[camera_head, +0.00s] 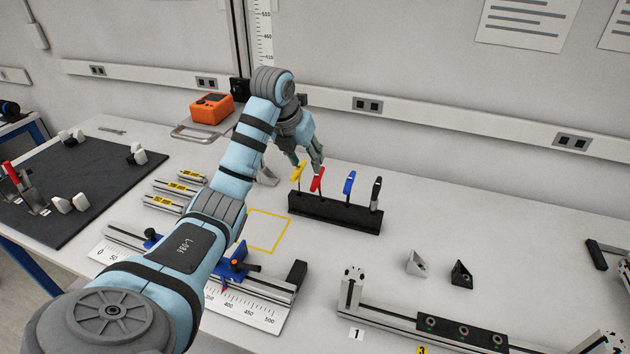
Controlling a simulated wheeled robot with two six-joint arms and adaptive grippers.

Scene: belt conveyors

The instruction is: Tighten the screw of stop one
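My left arm reaches over the table from the lower left. Its gripper (307,158) is at the left end of a black tool holder (336,212), fingers apart, right above the yellow-handled tool (297,175) and red-handled tool (317,180). Nothing shows clearly held; contact with either handle cannot be told. A blue-handled tool (349,184) and a black-handled tool (376,191) stand upright further right. A ruled rail (258,313) carries a blue stop (232,270) with an orange-and-black part; a second blue piece (151,239) sits further left. Which is stop one cannot be told. My arm hides the rail's middle. My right gripper is out of view.
A yellow-outlined square (283,232) lies behind the rail. An orange device (211,108) stands at the back. A numbered fixture (388,318) is at front right, with a pale block (416,263) and black block (461,275) behind it. The table right of the holder is mostly clear.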

